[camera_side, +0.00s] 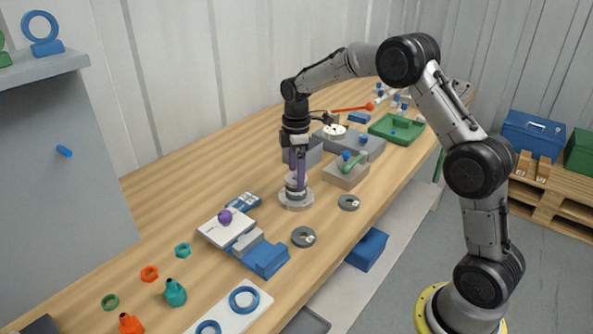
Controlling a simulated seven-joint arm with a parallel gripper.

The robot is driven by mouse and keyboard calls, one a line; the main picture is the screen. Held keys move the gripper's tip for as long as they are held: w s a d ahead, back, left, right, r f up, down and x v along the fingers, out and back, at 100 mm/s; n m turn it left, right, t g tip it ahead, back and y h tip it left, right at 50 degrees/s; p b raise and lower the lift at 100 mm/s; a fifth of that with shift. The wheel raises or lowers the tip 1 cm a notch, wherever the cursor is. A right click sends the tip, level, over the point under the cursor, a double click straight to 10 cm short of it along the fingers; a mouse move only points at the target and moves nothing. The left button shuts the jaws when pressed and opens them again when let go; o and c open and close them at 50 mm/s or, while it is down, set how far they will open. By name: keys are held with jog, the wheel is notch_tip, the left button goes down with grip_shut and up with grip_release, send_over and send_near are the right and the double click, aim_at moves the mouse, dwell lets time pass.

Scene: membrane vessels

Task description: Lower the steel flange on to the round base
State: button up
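My gripper (297,183) points straight down over the middle of the bench, its two purple fingers on either side of a small grey steel piece. This looks like the steel flange (291,184), and the fingers appear shut on its upper part. Directly below is the pale round base (296,203), a low disc on the wooden bench. The flange looks upright and roughly centred over the base. At this size I cannot tell whether the flange touches the base or hangs just above it. The fingers hide part of the flange.
Two grey rings (348,202) (303,237) lie right and front of the base. A blue vise (262,257) and white plate with a purple knob (225,217) sit front left. Bench (190,190) is clear to the left.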

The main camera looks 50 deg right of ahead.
notch_tip(320, 180, up, 14)
dwell(0.7)
jog(key=shift+a, duration=0.1)
jog(key=s+a+r+t, duration=0.2)
jog(key=s+a+r, duration=0.2)
jog(key=s+r, duration=0.3)
jog(key=s+a+r+t, duration=0.25)
jog(key=s+r, duration=0.25)
jog(key=s, duration=0.4)
jog(key=s+a+f+m+t, duration=0.1)
jog(key=s+a+f+m, duration=0.2)
jog(key=s+f+m, duration=0.7)
jog(key=s+f, duration=0.3)
jog(key=s, duration=0.2)
jog(key=shift+s+a, duration=0.2)
jog(key=shift+s, duration=0.1)
